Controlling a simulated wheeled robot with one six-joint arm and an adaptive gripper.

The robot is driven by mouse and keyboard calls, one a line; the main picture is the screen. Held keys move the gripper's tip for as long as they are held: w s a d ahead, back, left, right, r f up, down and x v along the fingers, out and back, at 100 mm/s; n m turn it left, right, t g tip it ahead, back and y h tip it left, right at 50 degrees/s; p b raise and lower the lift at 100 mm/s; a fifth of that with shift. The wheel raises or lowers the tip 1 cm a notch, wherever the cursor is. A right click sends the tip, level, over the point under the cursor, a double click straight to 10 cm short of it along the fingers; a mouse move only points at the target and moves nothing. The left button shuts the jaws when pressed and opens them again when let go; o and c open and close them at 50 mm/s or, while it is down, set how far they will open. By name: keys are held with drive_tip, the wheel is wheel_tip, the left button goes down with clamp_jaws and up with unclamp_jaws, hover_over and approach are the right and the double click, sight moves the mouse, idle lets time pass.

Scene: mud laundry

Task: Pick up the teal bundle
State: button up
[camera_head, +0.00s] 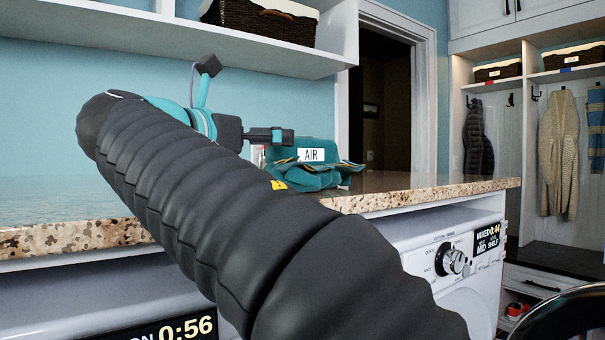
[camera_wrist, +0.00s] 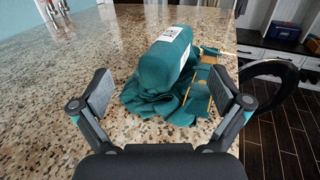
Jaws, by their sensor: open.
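The teal bundle (camera_head: 318,174) lies on the speckled stone counter (camera_head: 430,192), near its front edge. In the wrist view the bundle (camera_wrist: 165,72) is a rounded teal roll with a white label, on loose teal folds with an orange-brown patch. The label reads "AIR" in the head view. My gripper (camera_wrist: 165,95) is open, with its two fingers apart on either side of the bundle's near folds in the picture. I cannot tell whether the fingers touch the cloth. In the head view my gripper (camera_head: 272,137) is left of the bundle, and my arm hides part of the counter.
Washing machines stand under the counter; one with a dial (camera_head: 452,262) is at the right. A white shelf with a dark basket (camera_head: 262,18) hangs above. A doorway and coat cubby are behind at right. The counter around the bundle is mostly clear.

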sight(303, 163)
drive_tip(key=shift+d+x, duration=0.15)
drive_tip(key=shift+x, duration=1.6)
drive_tip(key=shift+d+x, duration=0.15)
drive_tip(key=shift+x, duration=1.65)
drive_tip(key=shift+s, duration=0.25)
clamp_jaws()
